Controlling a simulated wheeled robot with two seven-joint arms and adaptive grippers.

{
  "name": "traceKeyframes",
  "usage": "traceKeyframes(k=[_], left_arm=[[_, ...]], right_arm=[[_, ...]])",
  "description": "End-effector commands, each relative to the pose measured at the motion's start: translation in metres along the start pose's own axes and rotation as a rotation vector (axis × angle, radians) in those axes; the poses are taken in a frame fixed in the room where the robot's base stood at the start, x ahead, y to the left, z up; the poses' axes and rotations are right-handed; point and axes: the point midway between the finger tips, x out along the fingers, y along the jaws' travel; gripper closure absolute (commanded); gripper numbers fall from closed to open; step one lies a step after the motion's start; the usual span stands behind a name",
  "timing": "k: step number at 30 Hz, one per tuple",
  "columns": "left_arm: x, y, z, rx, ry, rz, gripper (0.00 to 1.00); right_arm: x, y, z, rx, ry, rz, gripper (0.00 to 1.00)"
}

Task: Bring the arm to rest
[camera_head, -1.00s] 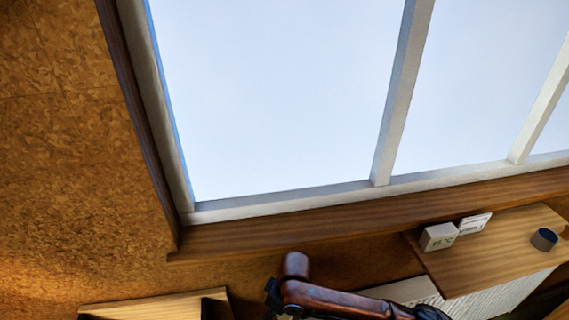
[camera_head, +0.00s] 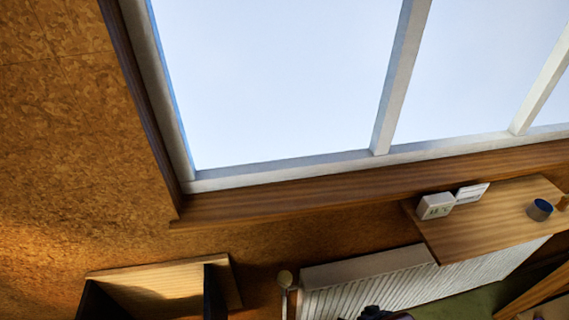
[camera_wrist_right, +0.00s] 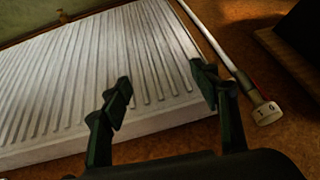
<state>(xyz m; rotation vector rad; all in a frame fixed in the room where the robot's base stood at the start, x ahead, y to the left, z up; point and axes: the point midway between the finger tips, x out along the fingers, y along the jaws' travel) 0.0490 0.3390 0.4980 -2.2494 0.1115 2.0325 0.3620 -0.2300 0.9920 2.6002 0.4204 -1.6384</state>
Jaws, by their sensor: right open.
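My right gripper (camera_wrist_right: 160,86) is open and empty in the right wrist view, its two dark fingers spread apart. Beyond the fingers is the ribbed white radiator (camera_wrist_right: 95,75), and I cannot tell how far off it is. In the head view only a small dark piece, probably of my arm, shows at the bottom edge, in front of the radiator (camera_head: 335,277). My left gripper is not in view. No leaded panel can be made out.
A wooden shelf (camera_head: 470,232) above the radiator carries a white thermometer box (camera_head: 435,206), a white card (camera_head: 472,193) and a dark blue cup (camera_head: 540,210). A window (camera_head: 270,80) fills the upper part. An open wooden box (camera_head: 160,280) is at the lower left. A radiator valve (camera_wrist_right: 267,112) sticks out.

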Motion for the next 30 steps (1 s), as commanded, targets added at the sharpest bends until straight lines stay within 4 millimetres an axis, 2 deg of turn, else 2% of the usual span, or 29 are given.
traceKeyframes(k=[1, 3, 9, 14, 23, 26, 29, 30], left_arm=[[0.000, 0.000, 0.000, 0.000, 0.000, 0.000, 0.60], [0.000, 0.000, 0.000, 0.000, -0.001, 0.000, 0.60], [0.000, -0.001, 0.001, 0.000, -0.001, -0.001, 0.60], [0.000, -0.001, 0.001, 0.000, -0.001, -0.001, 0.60], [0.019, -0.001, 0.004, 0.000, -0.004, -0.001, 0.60], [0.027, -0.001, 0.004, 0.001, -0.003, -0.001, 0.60], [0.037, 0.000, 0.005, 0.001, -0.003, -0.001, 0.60], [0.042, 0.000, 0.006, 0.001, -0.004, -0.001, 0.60]], right_arm=[[-0.006, 0.015, 0.020, 0.033, -0.016, 0.038, 0.44], [-0.013, 0.033, 0.041, 0.062, -0.036, 0.085, 0.44], [-0.036, 0.072, 0.091, 0.122, -0.087, 0.196, 0.44], [-0.055, 0.095, 0.127, 0.159, -0.129, 0.273, 0.44], [0.039, 0.108, 0.156, 0.152, -0.162, 0.259, 0.44], [0.078, 0.112, 0.172, 0.150, -0.176, 0.252, 0.44], [0.125, 0.115, 0.196, 0.146, -0.194, 0.243, 0.44], [0.146, 0.116, 0.207, 0.144, -0.201, 0.239, 0.44]])
